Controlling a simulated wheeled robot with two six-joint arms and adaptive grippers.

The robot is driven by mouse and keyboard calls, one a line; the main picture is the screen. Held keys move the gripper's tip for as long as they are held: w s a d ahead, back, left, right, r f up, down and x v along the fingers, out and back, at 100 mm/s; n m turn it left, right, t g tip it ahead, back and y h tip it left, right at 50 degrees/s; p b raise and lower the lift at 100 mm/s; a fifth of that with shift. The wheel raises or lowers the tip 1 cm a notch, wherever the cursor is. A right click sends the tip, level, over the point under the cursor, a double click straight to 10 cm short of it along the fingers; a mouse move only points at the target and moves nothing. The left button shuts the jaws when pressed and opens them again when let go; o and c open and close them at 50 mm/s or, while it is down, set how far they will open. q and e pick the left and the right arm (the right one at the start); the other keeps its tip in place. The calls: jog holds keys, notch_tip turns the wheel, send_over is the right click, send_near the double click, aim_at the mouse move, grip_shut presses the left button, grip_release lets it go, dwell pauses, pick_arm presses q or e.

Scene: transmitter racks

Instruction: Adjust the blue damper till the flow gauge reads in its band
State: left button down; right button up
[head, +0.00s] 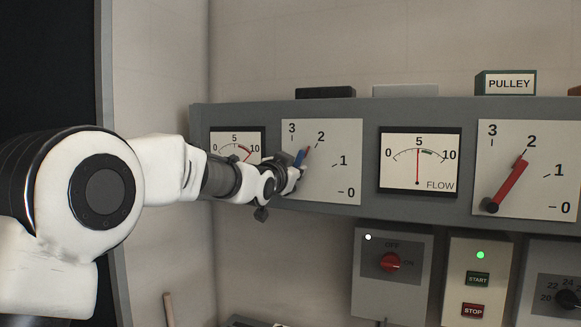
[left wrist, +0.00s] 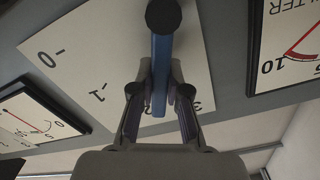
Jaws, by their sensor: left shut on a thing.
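In the left wrist view the blue lever (left wrist: 161,65) runs from a dark round pivot down between the fingers of my left gripper (left wrist: 160,105). The flow gauge (head: 419,175) has its needle almost upright at about 5, and a short green band lies just right of it. My right gripper is not in view.
A second dial with a red lever (head: 507,185) stands to the right. Another gauge (head: 246,145) is partly behind my left arm. Below are a red off/on switch (head: 389,262) and a start/stop box (head: 478,295). A box marked PULLEY (head: 506,83) sits on top.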

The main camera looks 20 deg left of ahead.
pick_arm(q)
jog(key=c, duration=1.1)
grip_release()
